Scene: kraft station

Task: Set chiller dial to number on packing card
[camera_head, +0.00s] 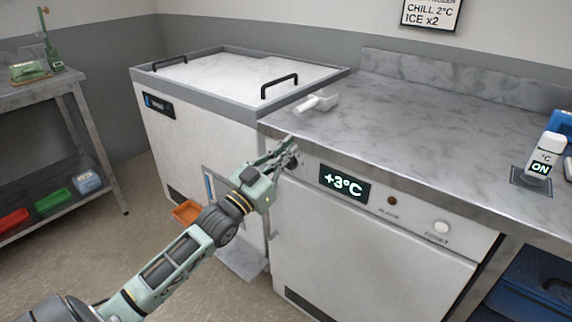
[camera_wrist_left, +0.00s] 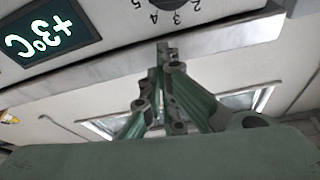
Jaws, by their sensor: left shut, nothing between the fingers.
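The packing card (camera_head: 430,14) hangs on the back wall, its top cut off; it reads "CHILL 2°C" and "ICE x2". The chiller (camera_head: 375,245) under the counter has a lit display (camera_head: 344,183) reading +3°C, which also shows in the left wrist view (camera_wrist_left: 42,38). My left gripper (camera_head: 289,150) is shut and empty at the left end of the chiller's front panel. It covers most of the dial in the head view. In the left wrist view the dial's scale (camera_wrist_left: 160,8) shows numbers 2 to 5, above the shut fingertips (camera_wrist_left: 164,46). My right gripper is out of view.
A red-brown button (camera_head: 392,200) and a white knob (camera_head: 441,227) sit right of the display. A white scoop (camera_head: 316,103) lies on the counter (camera_head: 420,120). A chest freezer (camera_head: 215,125) stands at left, with an orange tray (camera_head: 186,212) low at its front.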

